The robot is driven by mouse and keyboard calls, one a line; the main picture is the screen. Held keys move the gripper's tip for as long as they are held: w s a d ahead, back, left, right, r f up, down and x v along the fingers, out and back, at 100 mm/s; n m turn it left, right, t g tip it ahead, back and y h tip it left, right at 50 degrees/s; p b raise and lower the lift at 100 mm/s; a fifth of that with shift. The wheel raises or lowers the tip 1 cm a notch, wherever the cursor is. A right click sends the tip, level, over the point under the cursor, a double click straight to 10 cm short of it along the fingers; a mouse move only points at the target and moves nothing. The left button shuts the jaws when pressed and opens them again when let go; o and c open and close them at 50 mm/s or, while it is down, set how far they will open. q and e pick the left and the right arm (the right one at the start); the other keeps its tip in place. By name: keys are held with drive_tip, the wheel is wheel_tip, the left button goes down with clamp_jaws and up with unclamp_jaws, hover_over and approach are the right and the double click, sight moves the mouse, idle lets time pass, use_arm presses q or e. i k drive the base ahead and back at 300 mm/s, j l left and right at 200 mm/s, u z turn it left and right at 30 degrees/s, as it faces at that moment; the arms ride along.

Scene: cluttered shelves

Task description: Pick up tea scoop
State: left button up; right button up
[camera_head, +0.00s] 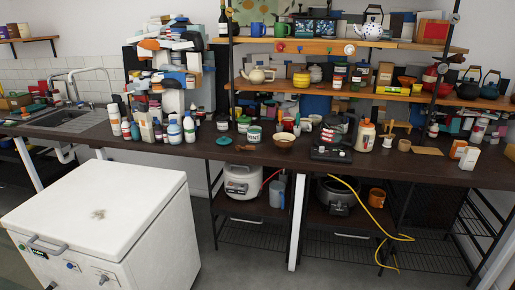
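I cannot pick out a tea scoop for certain at this size. A small brown object (246,148) lies near the front edge of the dark counter (210,151), left of a brown bowl (284,141), and may be the scoop. A green tin with a pale label (254,134) stands just behind it. A teal lid-like disc (224,141) lies to its left. Neither of my grippers is in view.
A white chest freezer (105,205) stands front left. Bottles (173,132) crowd the counter's left part; a black appliance (331,153) stands right of the bowl. Loaded shelves (345,90) rise behind. A yellow hose (382,235) hangs below. Open floor lies in front.

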sight(238, 147)
drive_tip(key=i+l+u, duration=0.2)
drive_tip(key=i+l, duration=0.4)
drive_tip(key=i+l+u, duration=0.2)
drive_tip(key=i+l, duration=0.35)
drive_tip(key=l, duration=0.15)
